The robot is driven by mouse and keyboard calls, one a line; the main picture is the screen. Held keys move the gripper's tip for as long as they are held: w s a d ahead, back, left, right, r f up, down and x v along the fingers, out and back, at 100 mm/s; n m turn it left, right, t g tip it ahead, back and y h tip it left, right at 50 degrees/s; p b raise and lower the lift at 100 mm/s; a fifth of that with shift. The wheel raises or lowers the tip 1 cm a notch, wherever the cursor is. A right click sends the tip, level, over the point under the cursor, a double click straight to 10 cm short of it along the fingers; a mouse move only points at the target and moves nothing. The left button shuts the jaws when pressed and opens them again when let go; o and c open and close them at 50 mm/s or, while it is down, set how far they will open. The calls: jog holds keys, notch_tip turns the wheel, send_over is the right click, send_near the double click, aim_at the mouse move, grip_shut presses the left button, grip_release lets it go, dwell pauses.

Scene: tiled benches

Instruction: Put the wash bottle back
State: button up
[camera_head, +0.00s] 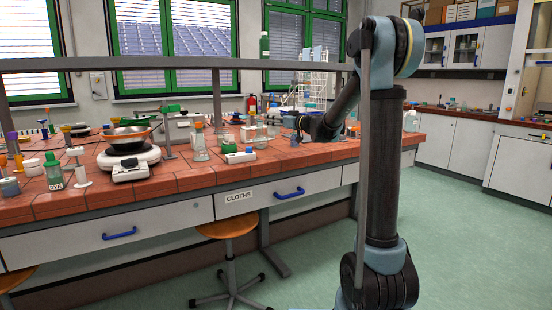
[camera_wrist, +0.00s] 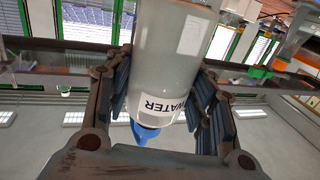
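The wash bottle (camera_wrist: 170,50) fills the middle of the wrist view. It is whitish, with a WATER label and a blue cap (camera_wrist: 145,133). The wrist picture is upside down, with ceiling lights at its bottom, so the bottle looks about upright, cap up. My gripper (camera_wrist: 163,88) has a dark finger pad against each side of the bottle and is shut on it. In the head view my gripper (camera_head: 303,123) is over the right part of the tiled bench (camera_head: 190,182). It is small there, and the bottle is hard to make out.
A raised shelf rail (camera_head: 170,63) runs along the bench, with a green bottle (camera_head: 264,45) above it. A green DYE bottle (camera_head: 54,172), a pan (camera_head: 127,137) on a white device and several small items crowd the left. A stool (camera_head: 228,228) stands below the CLOTHS drawer.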

aim_at(278, 131)
jog(key=f, duration=0.5)
jog(key=shift+a+f, duration=0.2)
jog(key=shift+a, duration=0.05)
jog(key=shift+s+f, duration=0.1)
jog(key=shift+f, duration=2)
jog(key=shift+f, duration=0.1)
jog(key=o, duration=0.6)
jog(key=shift+f, duration=0.1)
